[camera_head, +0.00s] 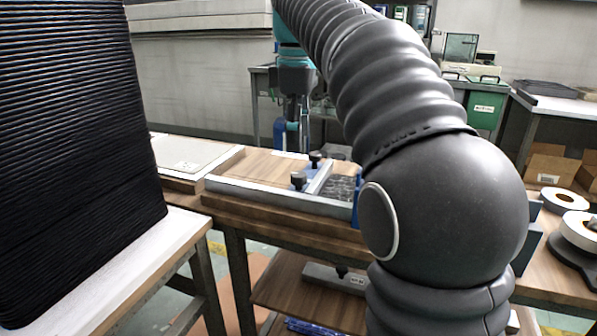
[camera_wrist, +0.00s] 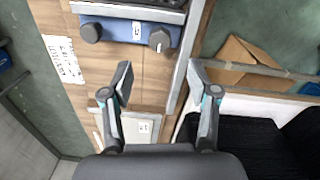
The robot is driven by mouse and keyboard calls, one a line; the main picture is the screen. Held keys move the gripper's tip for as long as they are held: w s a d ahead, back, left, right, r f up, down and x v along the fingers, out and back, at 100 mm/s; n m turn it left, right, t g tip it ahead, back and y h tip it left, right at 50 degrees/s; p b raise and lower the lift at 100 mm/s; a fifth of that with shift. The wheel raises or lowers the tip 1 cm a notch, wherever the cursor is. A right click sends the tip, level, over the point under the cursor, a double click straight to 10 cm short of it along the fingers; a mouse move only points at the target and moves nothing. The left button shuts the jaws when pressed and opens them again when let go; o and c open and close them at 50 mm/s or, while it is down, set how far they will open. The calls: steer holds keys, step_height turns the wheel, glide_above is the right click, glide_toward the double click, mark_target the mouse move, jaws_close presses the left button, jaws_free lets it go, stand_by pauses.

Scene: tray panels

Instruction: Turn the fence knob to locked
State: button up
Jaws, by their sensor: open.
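A blue block (camera_wrist: 126,34) carries two dark round knobs at the top of the wrist view. The right knob (camera_wrist: 159,39) has a light mark; the left knob (camera_wrist: 91,32) shows no clear one. A small white label (camera_wrist: 137,30) sits between them, too small to read. The knobs also show in the head view, a front one (camera_head: 298,179) and a rear one (camera_head: 316,157), beside a metal bar (camera_head: 320,178). I cannot tell which is the fence knob. My gripper (camera_wrist: 160,78) is open and empty, pointing down, apart from both knobs.
A metal rail (camera_head: 275,196) edges the wooden bench. A pale panel (camera_head: 190,154) lies at its left. A cardboard piece (camera_wrist: 245,62) is low at the right of the wrist view. White tape rolls (camera_head: 565,199) stand at the right. My arm hides part of the bench.

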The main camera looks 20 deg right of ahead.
mark_target(299, 174)
step_height(299, 174, down, 8)
steer(key=shift+w+b, duration=0.1)
steer(key=shift+b, duration=0.8)
jaws_close()
